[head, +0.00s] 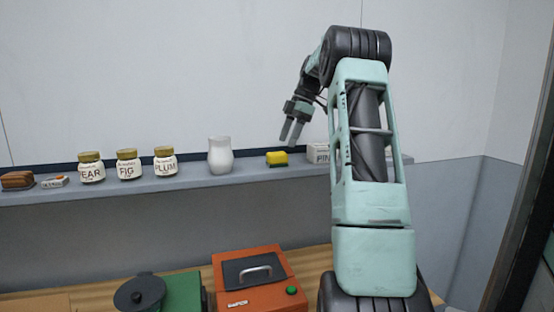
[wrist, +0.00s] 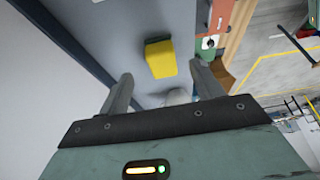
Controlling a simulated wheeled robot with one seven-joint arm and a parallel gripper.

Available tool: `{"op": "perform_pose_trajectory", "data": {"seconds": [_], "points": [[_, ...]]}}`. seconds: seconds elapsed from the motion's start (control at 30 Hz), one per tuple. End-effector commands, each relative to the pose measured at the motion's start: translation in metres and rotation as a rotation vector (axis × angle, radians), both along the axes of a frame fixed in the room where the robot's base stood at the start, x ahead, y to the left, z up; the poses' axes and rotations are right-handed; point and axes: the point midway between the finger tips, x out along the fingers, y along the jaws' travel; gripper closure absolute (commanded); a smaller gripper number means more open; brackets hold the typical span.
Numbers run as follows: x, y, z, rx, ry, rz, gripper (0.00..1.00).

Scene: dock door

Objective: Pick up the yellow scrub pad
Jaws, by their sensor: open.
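The yellow scrub pad (head: 277,158) lies on the grey shelf (head: 210,182), between a white vase and a white box. It has a dark layer along its lower side. In the head view my gripper (head: 291,140) is above the shelf, a little above and right of the pad, fingers pointing down. In the wrist view the pad (wrist: 160,58) is beyond the fingertips, roughly centred between them. My gripper (wrist: 160,85) is open and nothing is held between its fingers.
The white vase (head: 220,156) stands left of the pad; the white box (head: 318,153) is close on the right, partly behind my arm. Jars labelled PLUM (head: 165,162), FIG (head: 128,165) and one more stand farther left. An orange box (head: 262,283) sits on the wooden surface below.

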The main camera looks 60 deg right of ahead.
Motion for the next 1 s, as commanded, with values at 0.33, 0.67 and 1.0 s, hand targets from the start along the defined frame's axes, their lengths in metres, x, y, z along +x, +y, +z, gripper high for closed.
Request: {"op": "perform_pose_trajectory", "data": {"seconds": [0.33, 0.67, 1.0], "points": [[0.006, 0.01, -0.021, 0.003, 0.002, 0.002, 0.35], [0.015, 0.02, -0.056, 0.0, 0.0, 0.001, 0.35], [0.015, 0.02, -0.057, 0.0, 0.0, 0.0, 0.68]]}}
